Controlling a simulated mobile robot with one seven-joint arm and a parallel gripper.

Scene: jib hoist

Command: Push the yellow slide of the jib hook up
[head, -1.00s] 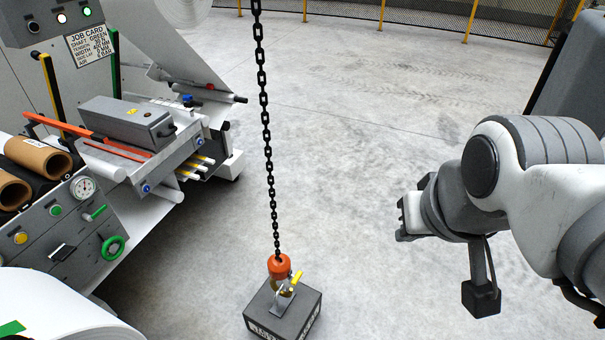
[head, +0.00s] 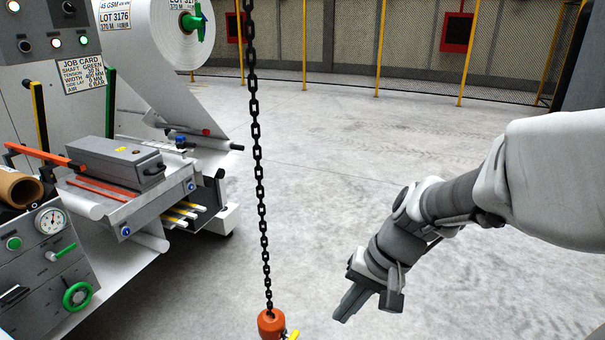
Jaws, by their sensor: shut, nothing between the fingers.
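The jib hook's orange body (head: 269,324) hangs on a black chain (head: 259,170) at the bottom edge of the head view. A small part of the yellow slide (head: 293,335) shows at its lower right, cut off by the frame edge. The rest of the hook is out of view. My gripper (head: 345,305) is shut and empty. It is to the right of the hook and apart from it, pointing down and to the left.
A grey web machine with levers, a white roll (head: 176,30) and a control panel (head: 45,260) stands on the left. A fence with yellow posts (head: 378,50) runs along the back. The concrete floor (head: 340,150) between is clear.

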